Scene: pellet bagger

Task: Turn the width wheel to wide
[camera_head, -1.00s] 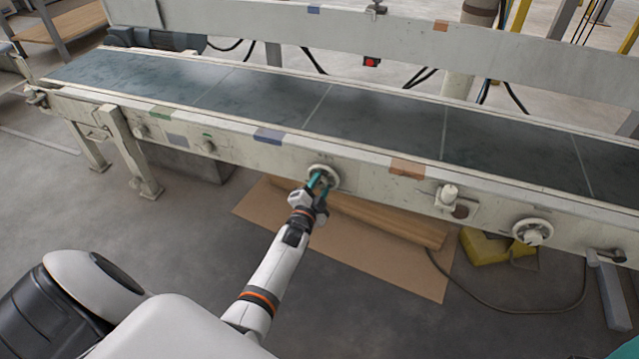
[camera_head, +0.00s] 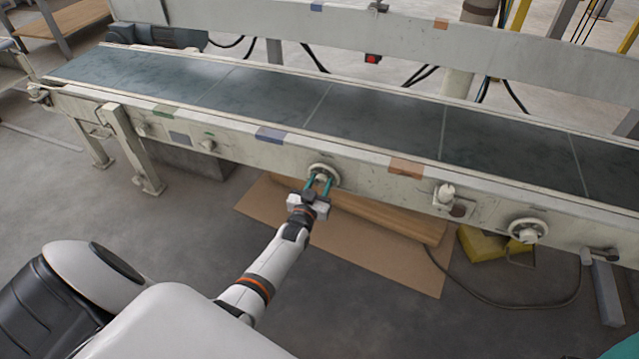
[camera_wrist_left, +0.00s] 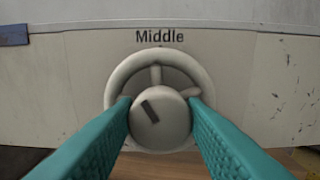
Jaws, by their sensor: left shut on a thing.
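The width wheel (camera_head: 323,168) is a pale round handwheel on the front rail of the conveyor. In the left wrist view its rim (camera_wrist_left: 122,76) and spokes surround a round hub (camera_wrist_left: 168,128). The word "Middle" (camera_wrist_left: 160,37) is on the rail above it. A dark bar (camera_wrist_left: 150,111) on the hub is tilted, its upper end leaning left. My left gripper (camera_head: 319,184) is shut on the wheel's hub, one teal finger on each side in the left wrist view (camera_wrist_left: 160,118). The lower rim is hidden by the hub and fingers.
A blue patch (camera_head: 270,134) and an orange patch (camera_head: 406,168) mark the rail on either side of the wheel. A second handwheel (camera_head: 529,231) and a knob (camera_head: 445,194) sit further right. Cardboard (camera_head: 395,258) and a yellow object (camera_head: 484,247) lie below on the floor.

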